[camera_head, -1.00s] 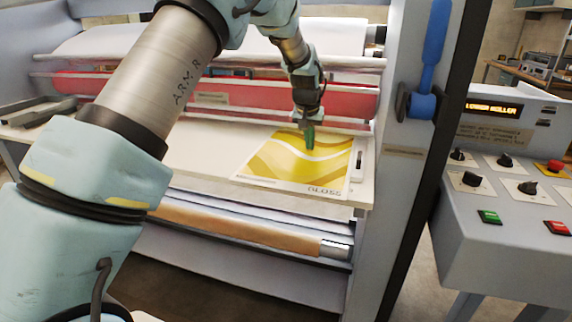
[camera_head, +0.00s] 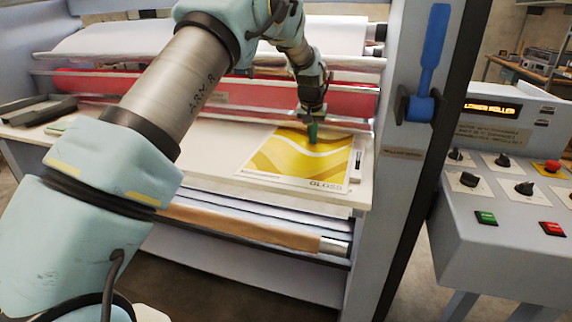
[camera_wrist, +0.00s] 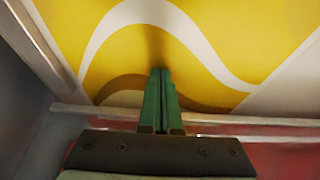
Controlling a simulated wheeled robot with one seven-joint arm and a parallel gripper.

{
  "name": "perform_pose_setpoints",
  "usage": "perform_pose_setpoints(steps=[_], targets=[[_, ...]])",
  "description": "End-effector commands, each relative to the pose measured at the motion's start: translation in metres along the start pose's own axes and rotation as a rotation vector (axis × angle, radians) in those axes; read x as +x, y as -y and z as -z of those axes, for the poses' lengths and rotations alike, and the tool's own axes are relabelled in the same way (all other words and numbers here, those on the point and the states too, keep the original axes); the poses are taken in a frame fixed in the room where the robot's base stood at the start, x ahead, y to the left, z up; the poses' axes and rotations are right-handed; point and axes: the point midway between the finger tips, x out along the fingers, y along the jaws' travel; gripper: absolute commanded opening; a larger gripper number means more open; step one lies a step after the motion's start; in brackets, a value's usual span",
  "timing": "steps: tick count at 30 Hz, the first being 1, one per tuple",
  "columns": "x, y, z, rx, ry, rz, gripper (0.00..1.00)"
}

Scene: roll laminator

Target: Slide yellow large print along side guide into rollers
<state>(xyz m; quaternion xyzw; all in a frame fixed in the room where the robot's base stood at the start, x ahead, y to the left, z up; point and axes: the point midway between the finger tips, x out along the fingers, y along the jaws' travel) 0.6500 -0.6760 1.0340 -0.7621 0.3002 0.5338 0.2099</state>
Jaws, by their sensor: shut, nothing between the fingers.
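The yellow large print (camera_head: 290,160), with white waves and a white lower border, lies flat on the white feed table (camera_head: 200,150) at its right end. Its right edge runs close beside the pale side guide (camera_head: 358,165); I cannot tell if they touch. The red rollers (camera_head: 240,92) run behind its far edge. My gripper (camera_head: 312,140) points down on the far part of the print, its green fingers shut with nothing between them. In the wrist view the fingertips (camera_wrist: 161,72) lie against or just above the yellow print (camera_wrist: 210,35). The print's far edge is partly hidden.
The machine's right side frame (camera_head: 385,180) with a blue handle (camera_head: 430,70) stands right of the table. A control console (camera_head: 510,180) with knobs and buttons stands further right. Dark bars (camera_head: 40,110) lie at the table's left end. The table's middle is clear.

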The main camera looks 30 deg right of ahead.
Motion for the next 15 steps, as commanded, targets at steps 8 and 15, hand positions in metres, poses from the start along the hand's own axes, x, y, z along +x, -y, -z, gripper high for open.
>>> perform_pose_setpoints(steps=[8,15], targets=[[0.001,0.0,0.006,0.0,-0.001,0.0,0.0],[0.008,-0.001,0.021,0.0,0.0,0.0,0.0]])
